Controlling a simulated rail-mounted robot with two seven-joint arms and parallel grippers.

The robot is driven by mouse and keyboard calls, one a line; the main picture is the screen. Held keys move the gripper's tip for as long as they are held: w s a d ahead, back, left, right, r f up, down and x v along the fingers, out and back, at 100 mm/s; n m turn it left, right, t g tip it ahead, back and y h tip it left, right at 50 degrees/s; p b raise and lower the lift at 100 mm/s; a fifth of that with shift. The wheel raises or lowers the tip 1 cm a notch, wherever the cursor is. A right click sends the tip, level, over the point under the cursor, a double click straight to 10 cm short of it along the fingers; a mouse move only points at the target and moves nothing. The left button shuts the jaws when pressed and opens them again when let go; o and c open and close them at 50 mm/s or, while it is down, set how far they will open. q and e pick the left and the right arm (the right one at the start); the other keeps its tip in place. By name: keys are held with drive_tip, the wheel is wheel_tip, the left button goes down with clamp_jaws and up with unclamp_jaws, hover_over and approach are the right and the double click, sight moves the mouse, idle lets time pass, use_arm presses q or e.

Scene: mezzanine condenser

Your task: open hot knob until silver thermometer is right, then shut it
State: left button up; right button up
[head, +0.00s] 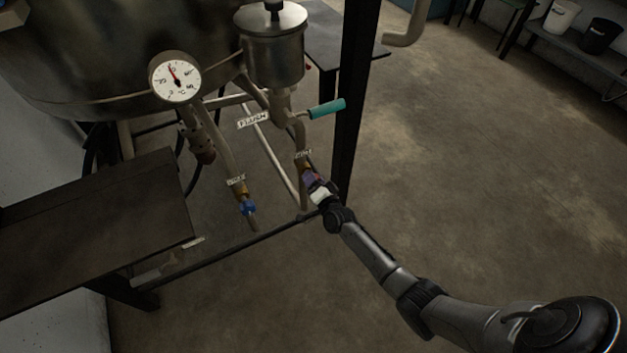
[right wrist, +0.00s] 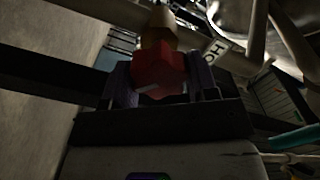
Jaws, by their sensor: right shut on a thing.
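The hot knob (right wrist: 160,69) is red and sits on a brass valve body under a label (right wrist: 214,52) on which "HO" can be read. My right gripper (head: 313,184) is shut on the hot knob, with a finger on either side of it in the right wrist view (right wrist: 162,88). In the head view the knob is mostly hidden by the gripper. My left gripper is not in view.
A blue knob (head: 248,207) hangs on the neighbouring pipe to the left. A teal lever (head: 327,109) sticks out above the right gripper. A dark post (head: 352,100) stands just right of it. A dark table (head: 95,225) is at the left; open floor lies at the right.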

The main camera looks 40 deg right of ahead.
drive_tip(key=m, duration=0.2)
drive_tip(key=m+b, duration=0.1)
drive_tip(key=m, duration=0.1)
drive_tip(key=shift+f+m, duration=0.2)
drive_tip(key=shift+m, duration=0.1)
drive_tip(key=m+b, duration=0.1)
drive_tip(key=m, duration=0.2)
drive_tip(key=shift+m, duration=0.3)
drive_tip(key=shift+m+b, duration=0.35)
drive_tip(key=shift+m, duration=0.45)
drive_tip(key=o, duration=0.9)
drive_tip(key=shift+s, duration=0.1)
